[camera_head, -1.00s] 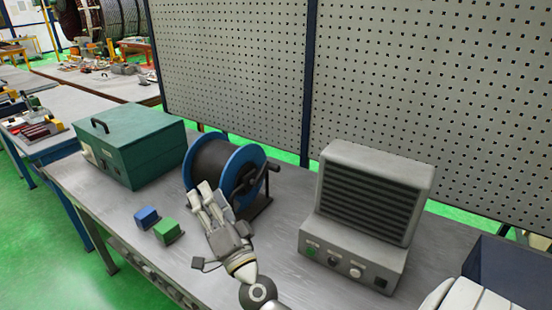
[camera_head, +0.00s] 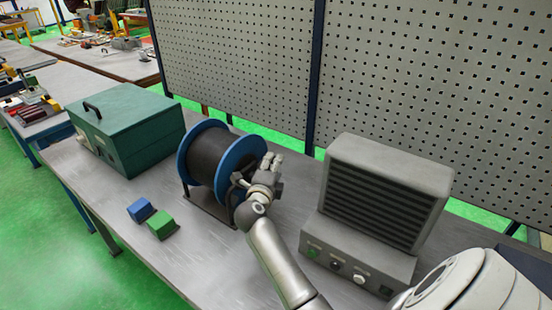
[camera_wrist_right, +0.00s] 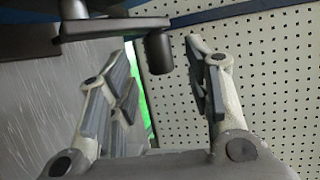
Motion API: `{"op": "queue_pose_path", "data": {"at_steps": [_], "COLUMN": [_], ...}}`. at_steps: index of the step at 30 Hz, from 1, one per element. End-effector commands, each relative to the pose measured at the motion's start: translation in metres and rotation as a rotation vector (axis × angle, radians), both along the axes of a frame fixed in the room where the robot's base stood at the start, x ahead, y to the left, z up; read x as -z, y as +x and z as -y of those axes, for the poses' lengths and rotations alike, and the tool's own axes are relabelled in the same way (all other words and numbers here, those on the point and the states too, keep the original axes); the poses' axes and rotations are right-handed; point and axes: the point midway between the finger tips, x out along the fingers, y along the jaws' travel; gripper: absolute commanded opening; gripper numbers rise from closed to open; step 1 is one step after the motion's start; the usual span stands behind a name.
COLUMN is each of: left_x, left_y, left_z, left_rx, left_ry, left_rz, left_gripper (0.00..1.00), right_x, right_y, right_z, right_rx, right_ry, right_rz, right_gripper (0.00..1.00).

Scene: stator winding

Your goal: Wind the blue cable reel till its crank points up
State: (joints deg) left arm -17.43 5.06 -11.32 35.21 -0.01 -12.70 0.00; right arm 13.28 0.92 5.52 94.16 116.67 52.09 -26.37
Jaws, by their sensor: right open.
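The cable reel has blue flanges (camera_head: 240,160) and dark cable (camera_head: 208,152), and stands on a dark base on the bench in the head view. My right gripper (camera_head: 272,160) is at the reel's right side and hides most of its crank there. In the right wrist view the crank arm (camera_wrist_right: 110,27) runs across the top, and its dark handle (camera_wrist_right: 158,53) sticks down between the spread fingers of my right gripper (camera_wrist_right: 140,58). The fingers are open, with a visible gap to the handle on the right. My left gripper is not in view.
A green case (camera_head: 130,130) stands left of the reel. A blue block (camera_head: 141,210) and a green block (camera_head: 161,225) lie in front. A grey louvered unit (camera_head: 380,200) stands close to the right of my arm. A pegboard (camera_head: 430,90) rises behind the bench (camera_head: 200,262).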

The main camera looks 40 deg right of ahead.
Motion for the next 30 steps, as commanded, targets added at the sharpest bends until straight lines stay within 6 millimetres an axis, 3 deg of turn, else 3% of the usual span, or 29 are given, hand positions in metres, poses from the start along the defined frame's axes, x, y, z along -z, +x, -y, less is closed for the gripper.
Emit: {"op": "queue_pose_path", "data": {"at_steps": [9,21,30], "left_x": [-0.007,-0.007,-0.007], "left_y": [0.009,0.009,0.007], "left_z": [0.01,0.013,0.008], "left_rx": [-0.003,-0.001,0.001], "left_ry": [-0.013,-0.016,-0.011], "left_rz": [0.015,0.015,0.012], "left_gripper": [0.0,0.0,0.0], "right_x": [0.006,0.007,0.007], "right_y": [0.026,0.029,0.029], "right_z": [0.031,0.036,0.035], "right_rx": [-0.001,-0.002,-0.003], "right_ry": [-0.001,-0.001,-0.001], "right_rz": [0.0,0.001,0.001], "right_gripper": [0.46,0.46,0.07]}}
